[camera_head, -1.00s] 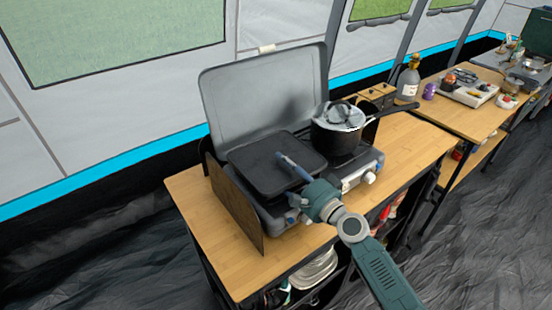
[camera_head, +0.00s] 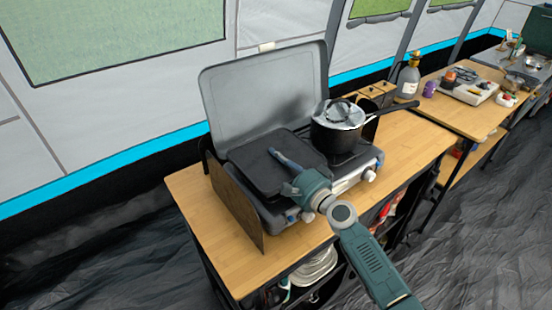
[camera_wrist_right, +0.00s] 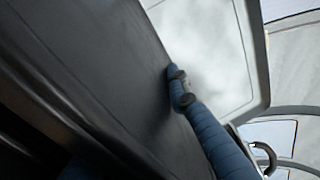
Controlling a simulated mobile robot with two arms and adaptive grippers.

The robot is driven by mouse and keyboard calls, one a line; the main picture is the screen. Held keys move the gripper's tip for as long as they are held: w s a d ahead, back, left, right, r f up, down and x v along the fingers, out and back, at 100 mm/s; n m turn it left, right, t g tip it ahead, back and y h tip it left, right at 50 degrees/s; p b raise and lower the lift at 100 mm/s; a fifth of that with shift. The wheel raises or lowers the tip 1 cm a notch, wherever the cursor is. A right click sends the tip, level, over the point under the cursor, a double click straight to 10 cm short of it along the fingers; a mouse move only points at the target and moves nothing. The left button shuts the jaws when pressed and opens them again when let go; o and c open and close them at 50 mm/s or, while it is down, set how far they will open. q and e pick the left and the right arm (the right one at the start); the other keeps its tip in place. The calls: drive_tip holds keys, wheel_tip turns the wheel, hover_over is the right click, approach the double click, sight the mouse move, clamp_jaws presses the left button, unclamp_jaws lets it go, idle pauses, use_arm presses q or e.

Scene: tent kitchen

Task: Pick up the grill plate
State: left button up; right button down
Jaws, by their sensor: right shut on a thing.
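The grill plate (camera_head: 262,167) is a dark, flat, square plate on the left side of the camp stove (camera_head: 286,212). In the head view my right gripper (camera_head: 281,168) reaches over the plate from the front, with one blue finger lying across its top. In the right wrist view the plate's dark surface (camera_wrist_right: 100,75) fills the left and middle, and a blue finger (camera_wrist_right: 190,105) lies along its edge. The gripper is shut on the plate. The other finger is hidden. The plate looks about level, and whether it is clear of the stove cannot be told. My left gripper is not in view.
A black pot with a lid (camera_head: 338,130) stands on the stove's right side, its handle pointing right. The raised grey stove lid (camera_head: 262,95) stands behind the plate. A wooden side panel (camera_head: 237,210) is at the left. Bare tabletop (camera_head: 415,145) lies to the right.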

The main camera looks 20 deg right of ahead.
drive_tip(key=shift+r, duration=0.25)
